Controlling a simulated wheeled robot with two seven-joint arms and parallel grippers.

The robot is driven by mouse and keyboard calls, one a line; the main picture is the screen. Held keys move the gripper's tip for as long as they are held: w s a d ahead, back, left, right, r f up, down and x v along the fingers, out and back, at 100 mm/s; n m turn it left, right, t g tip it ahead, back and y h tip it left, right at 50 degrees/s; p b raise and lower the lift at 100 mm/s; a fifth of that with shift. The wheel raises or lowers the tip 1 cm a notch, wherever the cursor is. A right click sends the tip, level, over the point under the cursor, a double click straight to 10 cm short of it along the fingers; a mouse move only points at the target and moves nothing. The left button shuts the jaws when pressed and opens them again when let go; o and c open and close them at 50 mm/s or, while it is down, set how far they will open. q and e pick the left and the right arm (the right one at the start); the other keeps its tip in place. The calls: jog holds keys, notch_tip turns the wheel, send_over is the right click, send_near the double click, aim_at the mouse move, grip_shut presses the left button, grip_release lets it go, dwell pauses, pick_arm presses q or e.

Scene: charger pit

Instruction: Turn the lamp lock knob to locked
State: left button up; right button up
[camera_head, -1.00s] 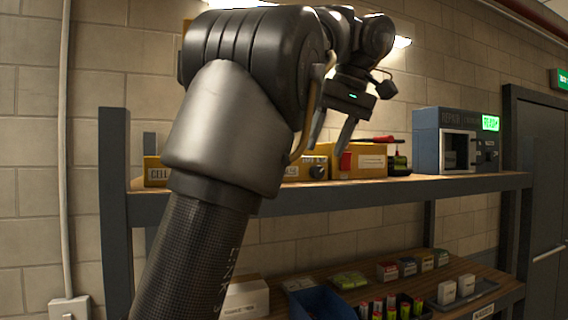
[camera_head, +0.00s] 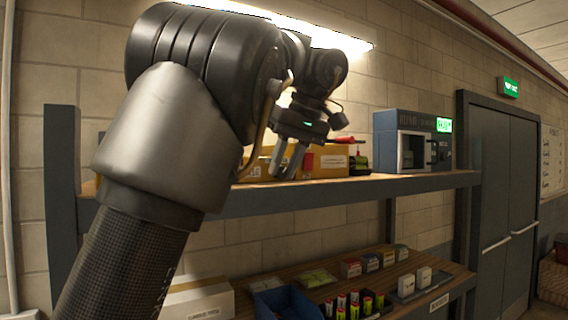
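The yellow box (camera_head: 328,166) on the upper shelf carries a red part (camera_head: 308,161) on its front. The lamp lock knob does not show clearly; my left gripper's fingers cover the area just left of the red part, where a dark knob showed earlier. My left gripper (camera_head: 285,172) points down, its two fingers close together with a narrow gap, right in front of the box. I cannot tell whether they touch or hold the knob. My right gripper is not in view.
A grey repair unit (camera_head: 385,135) with a green display stands at the right of the upper shelf (camera_head: 350,192). A red-and-black tool (camera_head: 358,160) is between. The lower shelf holds a blue bin (camera_head: 285,304), batteries and small boxes. A dark door (camera_head: 495,170) is at right.

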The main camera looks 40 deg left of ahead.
pick_arm(q)
jog(key=shift+c, duration=0.6)
jog(key=shift+s+f+t+h+b, duration=0.15)
jog(key=shift+t+b, duration=0.1)
jog(key=shift+t, duration=0.2)
jog(key=shift+s+r+t+h+b, duration=0.1)
jog(key=shift+t+h+b, duration=0.1)
jog(key=shift+t, duration=0.25)
jog(key=shift+s+a+f+n+t+b, duration=0.15)
jog(key=shift+n+t+b, duration=0.35)
jog(key=shift+t, duration=0.3)
jog(key=shift+r+h, duration=0.2)
jog(key=shift+h, duration=0.05)
jog(key=o, duration=0.8)
jog(key=shift+o, duration=1)
